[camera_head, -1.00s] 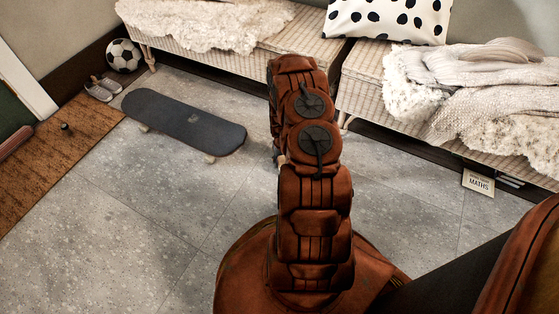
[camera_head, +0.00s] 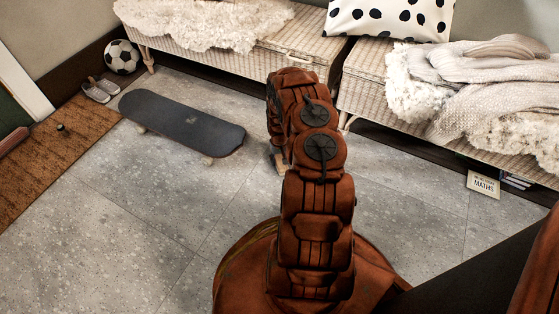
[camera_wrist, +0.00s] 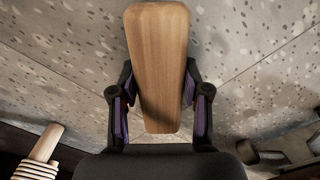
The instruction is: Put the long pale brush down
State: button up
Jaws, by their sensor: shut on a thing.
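The long pale brush (camera_wrist: 158,50) shows in the wrist view as a smooth light-wood back, wider at the top and narrower toward the palm. My gripper (camera_wrist: 159,92) is shut on it, with a dark, purple-padded finger at each side. Speckled grey floor lies behind the brush; I cannot tell how high the brush is above it. The bristles are out of sight. In the head view my arm hides the gripper and most of the brush; a small pale piece, probably the brush (camera_head: 279,161), shows at the arm's left edge.
A skateboard (camera_head: 183,123) lies on the floor left of my arm. Two wicker benches (camera_head: 300,62) line the wall, with a book (camera_head: 483,184) under the right one. A mat (camera_head: 50,158), shoes (camera_head: 99,90) and a football (camera_head: 122,57) are at left. The front-left floor is clear.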

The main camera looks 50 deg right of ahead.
jog(key=shift+f, duration=0.1)
jog(key=o, duration=1.1)
notch_tip(320, 180, up, 12)
jog(key=p, duration=0.5)
notch_tip(320, 180, up, 13)
jog(key=n, duration=0.1)
send_over(279, 158)
jog(key=a, duration=0.7)
jog(key=s+a+r+n+g, duration=0.15)
jog(key=s+a+r, duration=0.25)
jog(key=a+r, duration=1.05)
jog(key=s+a+r+n, duration=0.1)
jog(key=s+a+r, duration=0.4)
jog(key=s, duration=0.3)
jog(key=s+a+r+n+g, duration=0.1)
jog(key=s+a+r, duration=0.4)
jog(key=s, duration=0.4)
jog(key=s+a+r+n+g, duration=0.1)
jog(key=s+a+r, duration=0.4)
jog(key=s, duration=0.4)
jog(key=shift+s+a, duration=0.15)
jog(key=shift+a, duration=0.2)
